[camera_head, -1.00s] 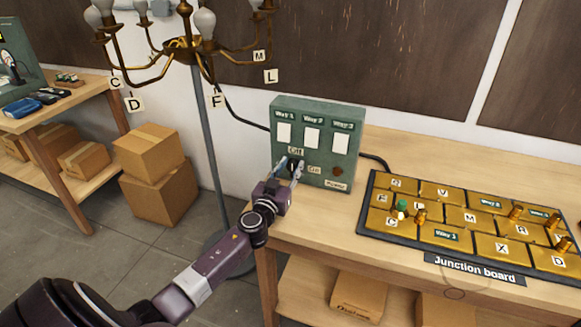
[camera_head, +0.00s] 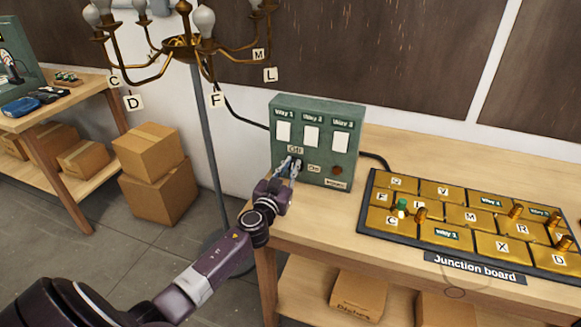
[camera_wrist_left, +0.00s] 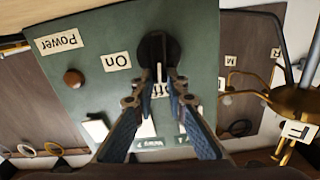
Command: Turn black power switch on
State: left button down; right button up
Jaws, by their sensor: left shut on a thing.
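The green switch box (camera_head: 315,118) stands on the wooden bench with white panels marked Way 1 to Way 3. My left gripper (camera_head: 293,167) is at its lower left, over the black power switch, which it mostly hides in the head view. In the left wrist view, turned upside down, the round black switch (camera_wrist_left: 160,52) shows, and its pointer lies toward the "Off" label. The fingertips of my left gripper (camera_wrist_left: 160,80) are shut on the pointer. The "On" label (camera_wrist_left: 116,61) is to the side. The power lamp (camera_wrist_left: 73,78) looks dark red-brown. My right gripper is not in view.
The junction board (camera_head: 470,222) with gold plates lies to the right on the bench. The brass chandelier (camera_head: 185,47) with lettered tags hangs at upper left, near the arm's side. Cardboard boxes (camera_head: 150,175) stand on the floor at left.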

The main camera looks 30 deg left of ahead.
aim_at(303, 168)
pick_arm(q)
jog(key=m, duration=0.2)
jog(key=d+m+b, duration=0.1)
jog(key=m, duration=0.1)
jog(key=shift+w+f, duration=0.15)
jog(key=shift+f, duration=0.05)
jog(key=m, duration=0.3)
jog(key=d+m+b, duration=0.1)
jog(key=shift+w+f+m, duration=0.1)
jog(key=shift+f+m, duration=0.25)
jog(key=shift+m, duration=0.05)
jog(key=m, duration=0.2)
jog(key=f+m+b, duration=0.1)
jog(key=m, duration=0.1)
jog(key=shift+d+m, duration=0.15)
jog(key=shift+m, duration=0.15)
jog(key=shift+d+f+m, duration=0.1)
jog(key=shift+f+m, duration=0.05)
jog(key=shift+m, duration=0.6)
jog(key=shift+f+m, duration=0.15)
jog(key=shift+m, duration=0.6)
jog(key=shift+m+b, duration=0.3)
jog(key=shift+f, duration=0.1)
jog(key=c, duration=2)
grip_release()
jog(key=shift+o, duration=0.3)
